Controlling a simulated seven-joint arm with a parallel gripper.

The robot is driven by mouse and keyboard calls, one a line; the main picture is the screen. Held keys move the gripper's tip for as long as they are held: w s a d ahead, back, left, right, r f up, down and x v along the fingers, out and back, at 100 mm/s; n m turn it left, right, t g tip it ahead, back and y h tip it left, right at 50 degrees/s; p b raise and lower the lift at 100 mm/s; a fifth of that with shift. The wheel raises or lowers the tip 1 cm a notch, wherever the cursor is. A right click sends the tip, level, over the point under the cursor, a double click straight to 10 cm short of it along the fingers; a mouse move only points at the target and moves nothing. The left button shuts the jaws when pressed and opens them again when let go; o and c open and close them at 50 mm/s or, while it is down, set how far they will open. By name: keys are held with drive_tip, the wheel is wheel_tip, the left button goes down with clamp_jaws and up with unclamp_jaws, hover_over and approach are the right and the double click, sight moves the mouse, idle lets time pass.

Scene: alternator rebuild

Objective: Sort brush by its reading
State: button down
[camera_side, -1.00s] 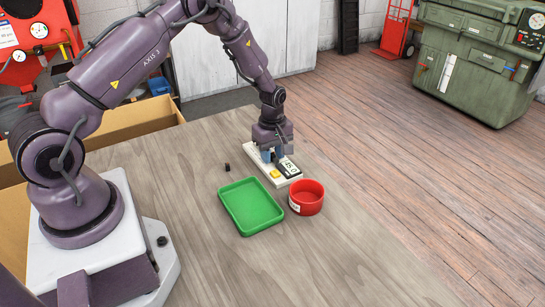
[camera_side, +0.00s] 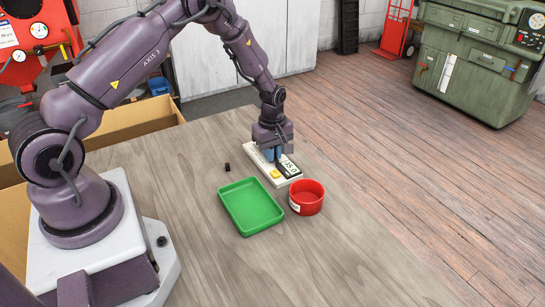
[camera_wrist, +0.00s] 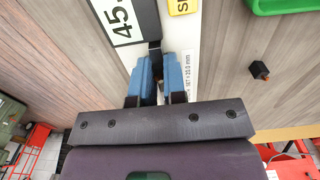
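My gripper (camera_side: 271,153) points down over a pale measuring gauge (camera_side: 252,149) on the table. In the wrist view its blue fingers (camera_wrist: 157,76) are closed around a small dark brush (camera_wrist: 155,52) standing on the gauge (camera_wrist: 195,40). The fingers hide most of this brush. The gauge display (camera_wrist: 122,15) shows "45" with the rest cut off; it is small in the side view (camera_side: 289,169). A yellow button (camera_side: 275,174) sits beside it. A second dark brush (camera_side: 227,167) lies loose on the table and also shows in the wrist view (camera_wrist: 259,70).
A green tray (camera_side: 222,203) and a round red bin (camera_side: 307,207) with a white label stand in front of the gauge. Both look empty. The front of the wooden table (camera_side: 330,265) is clear.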

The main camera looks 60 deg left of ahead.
drive_tip(key=shift+r, duration=0.1)
idle(0.3)
drive_tip(key=shift+r, duration=2.4)
drive_tip(key=shift+w+d+r, duration=0.15)
drive_tip(key=s+d+r, duration=0.3)
drive_tip(key=d, duration=0.1)
hover_over(244, 199)
drive_tip(key=f, duration=0.2)
wheel_tip(244, 199, down, 6)
drive_tip(key=shift+f, duration=0.6)
